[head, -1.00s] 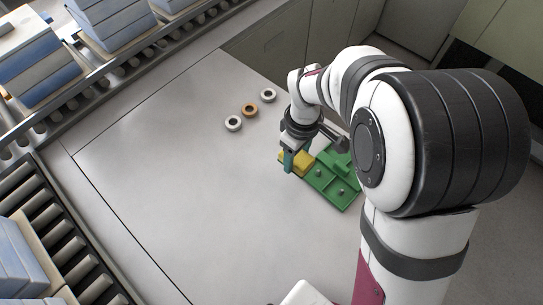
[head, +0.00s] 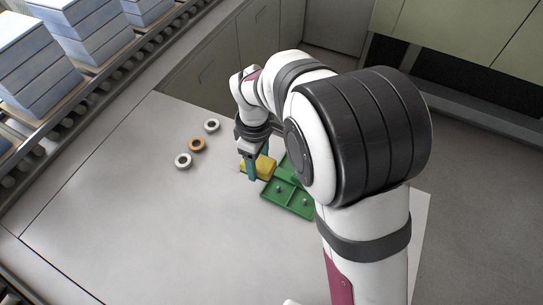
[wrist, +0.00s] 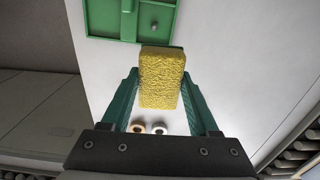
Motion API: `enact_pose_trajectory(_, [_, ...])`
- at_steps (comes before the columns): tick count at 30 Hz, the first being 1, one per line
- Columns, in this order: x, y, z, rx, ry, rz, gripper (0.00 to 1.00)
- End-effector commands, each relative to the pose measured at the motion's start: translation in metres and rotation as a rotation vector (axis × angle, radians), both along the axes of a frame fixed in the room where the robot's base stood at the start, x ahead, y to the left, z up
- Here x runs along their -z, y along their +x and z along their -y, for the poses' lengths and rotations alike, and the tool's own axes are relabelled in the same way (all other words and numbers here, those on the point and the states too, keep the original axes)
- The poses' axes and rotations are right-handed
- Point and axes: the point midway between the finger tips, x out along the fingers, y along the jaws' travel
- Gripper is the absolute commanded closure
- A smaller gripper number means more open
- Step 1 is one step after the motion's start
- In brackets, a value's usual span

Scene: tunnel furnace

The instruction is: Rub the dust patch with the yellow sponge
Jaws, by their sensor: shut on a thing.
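My gripper (head: 251,178) is shut on the yellow sponge (head: 266,167). In the wrist view the sponge (wrist: 161,80) sits between the two teal fingers, its long side pointing away from the palm. In the head view the gripper points down at the left corner of the green tray, and the fingers hide part of the sponge. I cannot tell how far the sponge is above the tray or table. I cannot make out the dust patch in either view.
The green tray (head: 289,198) has compartments with small pegs; my arm hides its right part. Two white rings (head: 183,160) (head: 212,125) and an orange ring (head: 197,145) lie left of the gripper. The grey table (head: 140,230) is clear towards the front left. Roller conveyors with blue-grey stacks (head: 35,65) run beyond.

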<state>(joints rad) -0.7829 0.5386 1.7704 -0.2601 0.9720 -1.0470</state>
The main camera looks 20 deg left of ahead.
Motion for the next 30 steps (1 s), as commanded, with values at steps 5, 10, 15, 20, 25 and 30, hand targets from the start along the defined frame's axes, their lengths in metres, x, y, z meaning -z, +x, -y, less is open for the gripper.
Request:
enact_pose_trajectory(5, [0.014, 0.029, -0.062, -0.003, -0.002, -0.002, 0.84])
enact_pose_trajectory(10, [0.026, 0.041, -0.101, 0.0, -0.002, -0.002, 0.84])
enact_pose_trajectory(15, [0.033, 0.043, -0.108, 0.003, -0.001, -0.002, 0.84])
enact_pose_trajectory(20, [0.047, 0.043, -0.108, 0.004, -0.001, -0.003, 0.84])
enact_pose_trajectory(25, [0.062, 0.043, -0.108, 0.002, -0.001, -0.002, 0.84])
enact_pose_trajectory(30, [0.078, 0.043, -0.108, 0.003, 0.0, -0.002, 0.84])
